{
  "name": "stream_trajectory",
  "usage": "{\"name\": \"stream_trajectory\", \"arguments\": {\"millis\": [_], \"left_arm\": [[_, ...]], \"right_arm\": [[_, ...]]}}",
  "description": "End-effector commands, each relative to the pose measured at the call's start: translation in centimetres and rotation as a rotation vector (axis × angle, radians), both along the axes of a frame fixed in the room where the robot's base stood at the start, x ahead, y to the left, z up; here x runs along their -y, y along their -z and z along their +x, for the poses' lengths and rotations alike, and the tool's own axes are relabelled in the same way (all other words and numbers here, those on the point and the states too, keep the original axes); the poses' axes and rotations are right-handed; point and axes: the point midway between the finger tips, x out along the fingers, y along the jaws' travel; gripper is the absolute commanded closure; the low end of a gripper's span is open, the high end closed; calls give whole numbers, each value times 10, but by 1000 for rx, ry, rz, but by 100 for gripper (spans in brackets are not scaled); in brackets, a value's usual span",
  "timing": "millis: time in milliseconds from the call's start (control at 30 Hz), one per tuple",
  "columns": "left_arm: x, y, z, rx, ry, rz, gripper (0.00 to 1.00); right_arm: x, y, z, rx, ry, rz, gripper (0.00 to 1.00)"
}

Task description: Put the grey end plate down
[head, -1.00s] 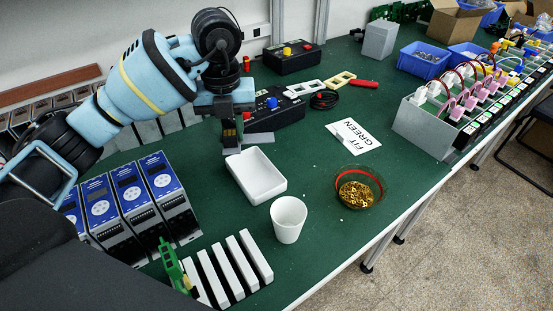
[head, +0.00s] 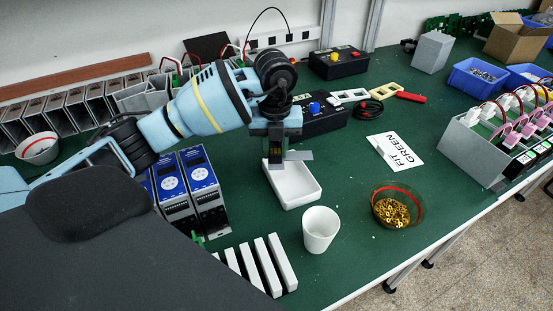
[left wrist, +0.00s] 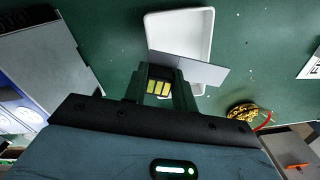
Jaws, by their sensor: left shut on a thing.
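My left gripper (head: 275,158) is shut on the grey end plate (head: 300,155), a thin flat grey piece sticking out on the right of the fingers. The plate is over the back part of the white tray (head: 305,196). In the left wrist view the plate (left wrist: 200,71) crosses the near end of the tray (left wrist: 180,22), in front of the fingertips (left wrist: 160,85). I cannot tell how high above the tray it is. The tray looks empty where it shows. My right gripper is not in view.
A white cup (head: 320,230) and a bowl of brass parts (head: 395,208) stand in front and to the right. Blue-fronted units (head: 203,185) stand left of the tray, white bars (head: 268,265) in front. A black box with a blue button (head: 322,117) is behind. Green mat is free around the sign (head: 394,151).

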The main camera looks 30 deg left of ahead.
Motion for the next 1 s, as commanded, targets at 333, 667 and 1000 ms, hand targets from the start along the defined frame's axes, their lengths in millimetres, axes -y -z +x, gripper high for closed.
{"name": "stream_trajectory", "arguments": {"millis": [333,667,1000], "left_arm": [[0,24,-1,-3,0,-1,96],[0,37,0,2,1,-1,96],[0,45,0,0,1,0,96]], "right_arm": [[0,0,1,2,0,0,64],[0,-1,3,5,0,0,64],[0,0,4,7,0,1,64]]}}
